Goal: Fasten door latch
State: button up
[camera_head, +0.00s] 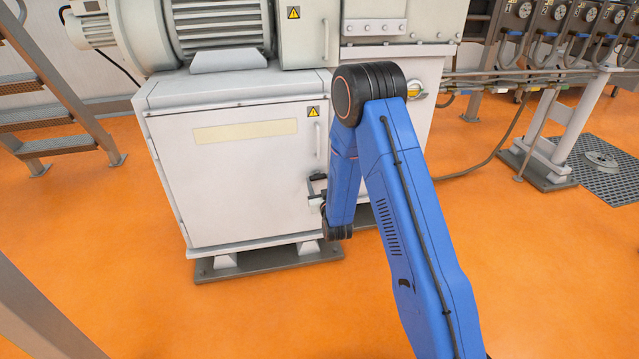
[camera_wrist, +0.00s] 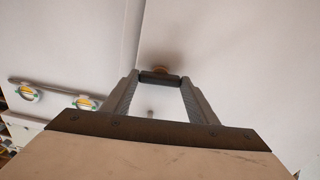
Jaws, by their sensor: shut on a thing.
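The cabinet door (camera_head: 235,185) is a large white panel below the motor and looks closed against its frame. In the wrist view, the door latch (camera_wrist: 160,77) is a short dark bar in front of a brownish round mount on the white panel, close to a vertical seam. My gripper (camera_wrist: 160,80) has its two grey fingers on either end of this bar and is shut on it. In the head view, my gripper (camera_head: 316,190) is at the door's right edge, partly hidden by my blue arm, and the latch cannot be made out clearly there.
A grey motor (camera_head: 222,28) sits above the cabinet. Metal stairs (camera_head: 50,120) stand at the left. A pipe stand (camera_head: 575,125) and gauges (camera_head: 560,12) are at the right. The orange floor in front of the cabinet is clear.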

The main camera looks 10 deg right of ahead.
jog(key=shift+m, duration=0.6)
jog(key=o, duration=1)
jog(key=shift+o, duration=0.2)
jog(key=shift+s, duration=0.15)
